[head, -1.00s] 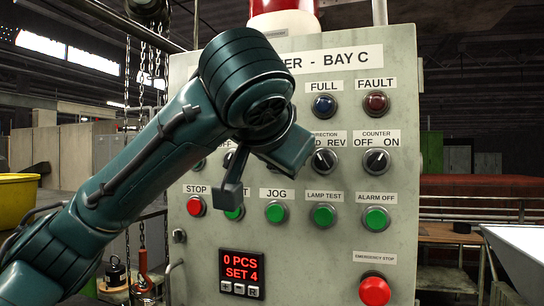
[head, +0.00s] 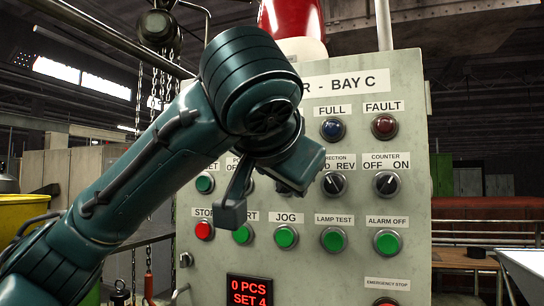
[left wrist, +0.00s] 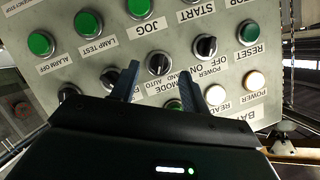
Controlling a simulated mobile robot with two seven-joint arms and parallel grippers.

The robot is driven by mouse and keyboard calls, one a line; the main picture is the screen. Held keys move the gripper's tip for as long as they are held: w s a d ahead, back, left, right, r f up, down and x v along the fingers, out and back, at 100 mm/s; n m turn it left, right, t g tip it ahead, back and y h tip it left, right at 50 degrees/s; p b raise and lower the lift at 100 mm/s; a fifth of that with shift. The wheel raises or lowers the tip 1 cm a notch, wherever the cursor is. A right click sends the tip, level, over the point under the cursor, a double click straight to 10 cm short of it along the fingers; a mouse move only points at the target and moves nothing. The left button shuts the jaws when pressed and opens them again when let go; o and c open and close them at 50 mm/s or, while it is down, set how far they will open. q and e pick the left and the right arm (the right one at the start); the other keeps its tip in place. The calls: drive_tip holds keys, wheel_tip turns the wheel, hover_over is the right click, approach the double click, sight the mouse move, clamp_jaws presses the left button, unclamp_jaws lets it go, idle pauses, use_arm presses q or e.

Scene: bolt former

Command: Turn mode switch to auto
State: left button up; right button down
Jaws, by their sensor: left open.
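The mode switch (left wrist: 158,62) is a round black knob with a pale ring on the grey control panel (head: 405,245). In the left wrist view, which shows the panel upside down, it lies between and just beyond the two fingertips of my left gripper (left wrist: 158,80). Its HAND/AUTO label (left wrist: 160,82) is between the fingers. The fingers are open, with nothing between them. I cannot read clearly which way the knob points. In the head view my left gripper (head: 268,192) covers most of the switch. My right gripper is in neither view.
The power switch (left wrist: 204,46) is beside the mode switch. The direction switch (head: 334,184) and counter switch (head: 386,184) are on the same row. Green buttons such as JOG (head: 286,236) form the row below. A red lamp (head: 290,20) tops the panel.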

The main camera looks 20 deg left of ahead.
use_arm(q)
drive_tip(key=b+v, duration=0.3)
drive_tip(key=v, duration=0.7)
drive_tip(key=shift+s, duration=0.3)
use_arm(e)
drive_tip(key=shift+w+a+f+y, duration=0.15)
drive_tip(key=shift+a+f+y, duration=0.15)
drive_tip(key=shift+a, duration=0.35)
use_arm(q)
drive_tip(key=shift+d, duration=0.1)
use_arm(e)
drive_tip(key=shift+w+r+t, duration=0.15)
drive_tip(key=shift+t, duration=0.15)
